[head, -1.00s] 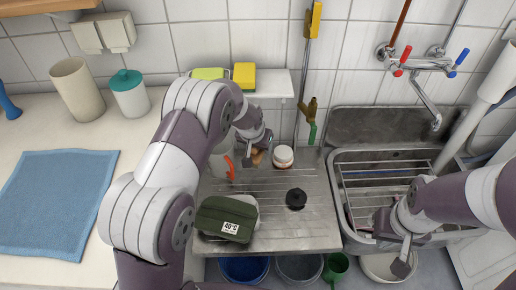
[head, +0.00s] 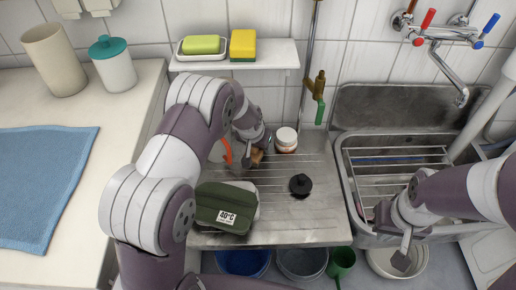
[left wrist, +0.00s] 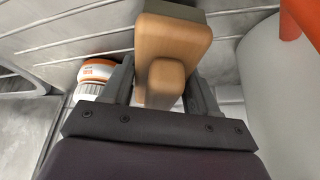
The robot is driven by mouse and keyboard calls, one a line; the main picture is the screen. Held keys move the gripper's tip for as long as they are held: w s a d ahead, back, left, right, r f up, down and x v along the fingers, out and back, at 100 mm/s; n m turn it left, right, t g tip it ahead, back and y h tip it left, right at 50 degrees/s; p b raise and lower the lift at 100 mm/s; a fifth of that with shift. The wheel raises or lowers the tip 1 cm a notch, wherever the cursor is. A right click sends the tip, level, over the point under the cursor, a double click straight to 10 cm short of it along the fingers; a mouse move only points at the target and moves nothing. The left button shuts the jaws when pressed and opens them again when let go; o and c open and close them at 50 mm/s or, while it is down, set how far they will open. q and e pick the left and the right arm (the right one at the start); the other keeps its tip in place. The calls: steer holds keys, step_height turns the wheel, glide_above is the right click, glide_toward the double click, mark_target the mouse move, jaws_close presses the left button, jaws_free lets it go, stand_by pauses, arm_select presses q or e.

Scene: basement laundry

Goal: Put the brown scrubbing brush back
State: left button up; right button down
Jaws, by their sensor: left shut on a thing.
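The brown scrubbing brush (left wrist: 175,40) is between the fingers of my left gripper (left wrist: 160,95) in the left wrist view, with a wooden block body and a rounded knob. In the head view the left gripper (head: 249,154) is low over the ribbed metal drainboard (head: 285,225), and only a small brown part of the brush (head: 257,156) shows beside it. I cannot tell whether the brush touches the drainboard.
A white jar with an orange label (head: 286,140) stands close to the left gripper, as does a white bottle with an orange part (head: 227,150). A green pouch (head: 225,206) and black plug (head: 300,185) lie nearer. The wall shelf (head: 270,55) holds a sponge (head: 243,45) and soap (head: 201,44).

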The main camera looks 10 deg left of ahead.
arm_select(q)
steer(key=shift+w+a+f, duration=0.1)
steer(key=shift+w+f, duration=0.15)
steer(key=shift+w, duration=0.15)
steer(key=shift+w+f, duration=0.15)
steer(key=shift+w, duration=0.1)
steer(key=o, duration=0.8)
steer(key=shift+s, duration=0.15)
steer(key=shift+o, duration=1.1)
steer(key=shift+s+r, duration=0.15)
steer(key=shift+r, duration=0.1)
steer(key=shift+f, duration=0.1)
arm_select(e)
steer(key=shift+w+f, duration=0.3)
steer(key=shift+w, duration=0.2)
arm_select(q)
steer(key=p+v, duration=0.3)
steer(key=v, duration=0.9)
steer(key=shift+p, duration=0.3)
steer(key=s+a+r+g, duration=0.1)
steer(key=s+r, duration=0.1)
steer(key=s, duration=0.8)
steer(key=s+r+n+g, duration=0.1)
steer(key=s+r+g, duration=0.1)
steer(key=s, duration=0.9)
steer(key=shift+s+a, duration=0.2)
steer(key=shift+a, duration=0.2)
arm_select(e)
step_height(320, 180, up, 3)
steer(key=shift+r, duration=0.1)
